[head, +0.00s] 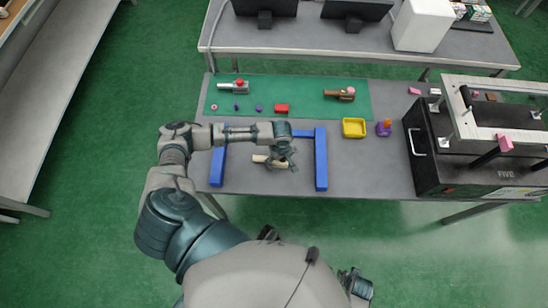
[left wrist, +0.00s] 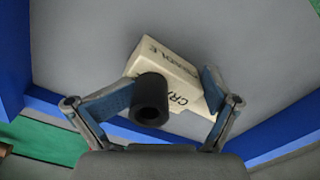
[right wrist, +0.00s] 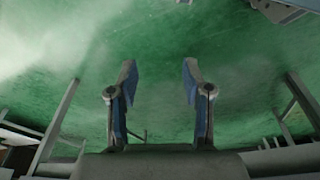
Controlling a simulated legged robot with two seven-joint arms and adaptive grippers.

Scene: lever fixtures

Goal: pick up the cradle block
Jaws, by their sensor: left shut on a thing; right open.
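The cradle block (left wrist: 160,58) is cream with dark lettering and shows between the fingers of my left gripper (left wrist: 168,97) in the left wrist view. A black hollow cylinder stands at its near side. In the head view, my left gripper (head: 280,158) is over the table inside the blue frame, and a cream end of the block (head: 260,158) shows beside it; the rest is hidden. The left gripper is shut on the block. I cannot tell whether the block touches the table. My right gripper (right wrist: 160,85) is open and empty above green floor in the right wrist view.
The blue frame (head: 320,160) stands around the left gripper on three sides. Behind it, a green mat (head: 305,92) holds small parts and a red block (head: 281,108). A yellow tray (head: 354,128) sits to the right, and a large black box fixture (head: 440,160) farther right.

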